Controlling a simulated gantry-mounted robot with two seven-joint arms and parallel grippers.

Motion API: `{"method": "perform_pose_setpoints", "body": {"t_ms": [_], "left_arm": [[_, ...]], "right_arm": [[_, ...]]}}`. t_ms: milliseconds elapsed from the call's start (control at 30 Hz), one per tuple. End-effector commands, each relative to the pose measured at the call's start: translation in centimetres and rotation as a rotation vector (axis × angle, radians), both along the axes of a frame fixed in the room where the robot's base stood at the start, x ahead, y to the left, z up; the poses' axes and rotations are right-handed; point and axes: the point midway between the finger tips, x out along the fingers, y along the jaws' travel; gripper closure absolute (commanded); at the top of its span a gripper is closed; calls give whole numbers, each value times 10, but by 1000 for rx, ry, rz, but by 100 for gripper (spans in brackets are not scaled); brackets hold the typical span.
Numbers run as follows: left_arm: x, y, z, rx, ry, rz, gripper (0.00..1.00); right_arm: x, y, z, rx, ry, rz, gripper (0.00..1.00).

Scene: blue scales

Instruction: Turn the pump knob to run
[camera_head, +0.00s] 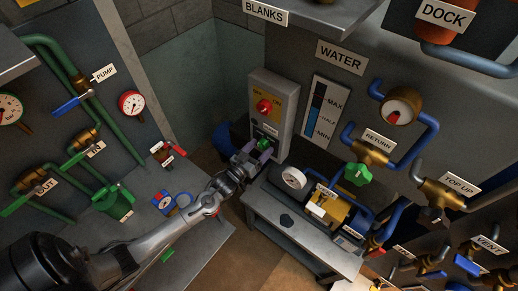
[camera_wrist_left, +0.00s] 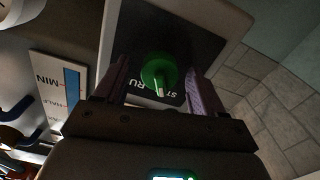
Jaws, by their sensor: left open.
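The pump knob (camera_head: 264,144) is green and round, low on the front of a grey control box (camera_head: 286,93). In the left wrist view the green knob (camera_wrist_left: 155,70) sits on a dark plate with partly hidden lettering, "ST" and "RU". A pale mark on the knob points toward the lower edge of that picture, near the lettering. My left gripper (camera_head: 254,154) is at the box front, open. In the wrist view the fingers of the left gripper (camera_wrist_left: 160,86) stand on either side of the knob. I cannot tell whether they touch it. My right gripper is out of view.
A red knob (camera_head: 264,106) on a yellow plate sits above the green one. A grey bench (camera_head: 272,222) with a gauge (camera_head: 293,178) and the pump (camera_head: 335,208) stands to the right. The WATER level panel (camera_head: 323,108) is beside the box. Green pipes and valves are at left.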

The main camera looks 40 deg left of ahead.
Motion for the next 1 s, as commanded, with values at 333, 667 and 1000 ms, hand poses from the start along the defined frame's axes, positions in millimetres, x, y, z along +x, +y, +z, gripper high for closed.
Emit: {"method": "perform_pose_setpoints", "body": {"t_ms": [333, 667, 1000], "left_arm": [[0, 0, 0, 0, -1, 0, 66], [0, 0, 1, 11, -1, 0, 87], [0, 1, 2, 159, 5, 0, 87]], "right_arm": [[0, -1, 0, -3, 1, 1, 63], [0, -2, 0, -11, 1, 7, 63], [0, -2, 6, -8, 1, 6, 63]]}}
